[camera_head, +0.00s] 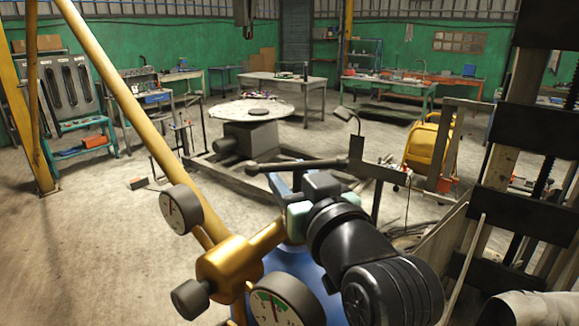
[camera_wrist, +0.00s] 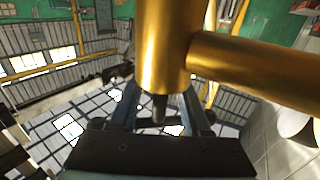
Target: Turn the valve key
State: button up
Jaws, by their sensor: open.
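A dark crossbar with rounded ends (camera_head: 297,165), which looks like the valve key's handle, lies level above the blue cylinder (camera_head: 283,262). My gripper (camera_head: 290,182) is close below and in front of this bar; its fingers are partly hidden by my wrist. In the wrist view my gripper (camera_wrist: 160,103) is open, with one blue finger on each side of a dark stem (camera_wrist: 159,107) under a brass body (camera_wrist: 165,50). The bar runs across behind the fingers there. I cannot tell whether the fingers touch the stem or bar.
A brass regulator (camera_head: 228,262) with an upper gauge (camera_head: 181,209) and a lower gauge (camera_head: 277,303) stands close left of my wrist. A yellow pole (camera_head: 130,105) slants down behind it. A round table (camera_head: 251,110) and workbenches stand farther back. Open floor shows at the left.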

grip_shut()
jog(key=shift+h, duration=0.3)
jog(key=shift+m+h+p, duration=0.3)
jog(key=shift+m+p, duration=0.05)
jog(key=shift+m, duration=0.05)
jog(key=shift+d+m+t+h, duration=0.15)
jog(key=shift+m+t+h, duration=0.15)
jog(key=shift+h, duration=0.1)
grip_release()
